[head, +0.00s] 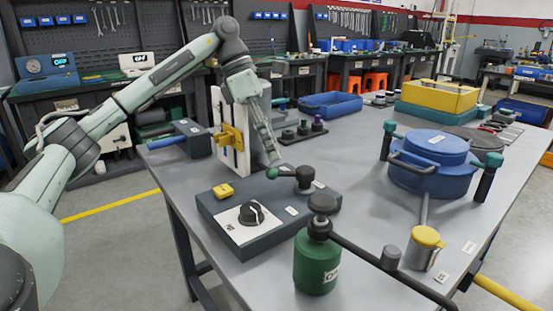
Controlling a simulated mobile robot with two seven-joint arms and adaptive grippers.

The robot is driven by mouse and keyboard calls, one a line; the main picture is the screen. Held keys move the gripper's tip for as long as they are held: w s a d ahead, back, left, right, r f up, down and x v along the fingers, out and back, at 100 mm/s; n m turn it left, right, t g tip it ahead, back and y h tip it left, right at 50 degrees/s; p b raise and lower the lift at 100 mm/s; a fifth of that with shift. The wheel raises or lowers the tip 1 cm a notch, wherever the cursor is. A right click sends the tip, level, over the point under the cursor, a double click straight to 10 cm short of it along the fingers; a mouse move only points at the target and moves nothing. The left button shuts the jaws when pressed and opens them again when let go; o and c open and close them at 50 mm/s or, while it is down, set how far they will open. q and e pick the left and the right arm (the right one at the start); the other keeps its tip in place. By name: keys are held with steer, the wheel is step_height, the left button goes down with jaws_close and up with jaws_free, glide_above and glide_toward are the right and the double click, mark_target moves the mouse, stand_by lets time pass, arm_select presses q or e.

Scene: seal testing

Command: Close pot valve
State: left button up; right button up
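A blue pot (428,178) with a blue lid stands on the right of the grey table. It has dark clamps with green knobs at its sides. A short grey pipe (424,208) runs from its front towards a small metal cylinder with a yellow cap (427,237). I cannot tell which fitting is the pot valve. A dark lever with a green tip (285,172) sits on a dark grey control box (290,228). My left gripper (273,160) points down just above the lever's tip; contact is unclear. Its fingers look close together. My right gripper is out of view.
A green bottle (317,268) with a dark top and a dark pipe (372,258) stand at the table's front. A yellow bracket on a white plate (232,136) stands behind the box. Blue and yellow bins (440,95) are at the back. The table between box and pot is clear.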

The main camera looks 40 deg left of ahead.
arm_select(q)
steer(key=v, duration=0.8)
